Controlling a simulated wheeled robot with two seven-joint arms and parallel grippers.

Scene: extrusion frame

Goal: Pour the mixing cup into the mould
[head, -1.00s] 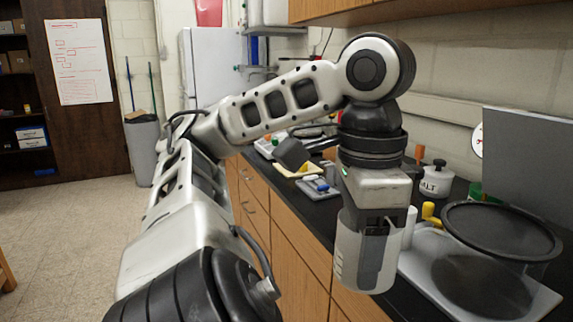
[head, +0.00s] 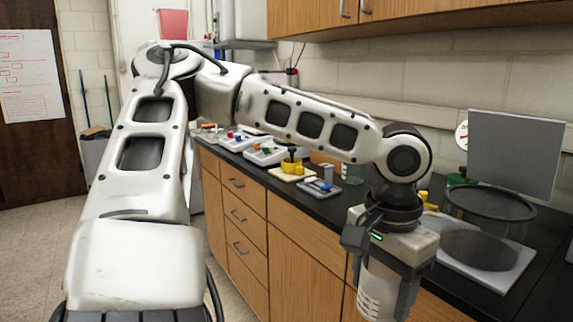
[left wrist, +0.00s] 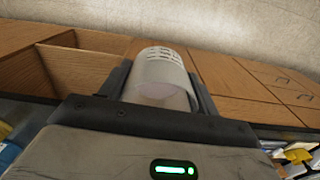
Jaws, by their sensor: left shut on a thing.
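My left gripper (head: 392,285) is shut on the mixing cup (head: 372,291), a pale, whitish cylinder with raised marks on its side. The cup looks close to upright. In the left wrist view the cup (left wrist: 160,72) sits between the dark fingers, with cabinet fronts behind it. I cannot tell what it contains. I cannot tell for sure which thing is the mould. My right gripper is not in view.
Several small trays and a yellow item (head: 292,168) stand farther back. Wooden drawers (head: 240,215) line the front.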

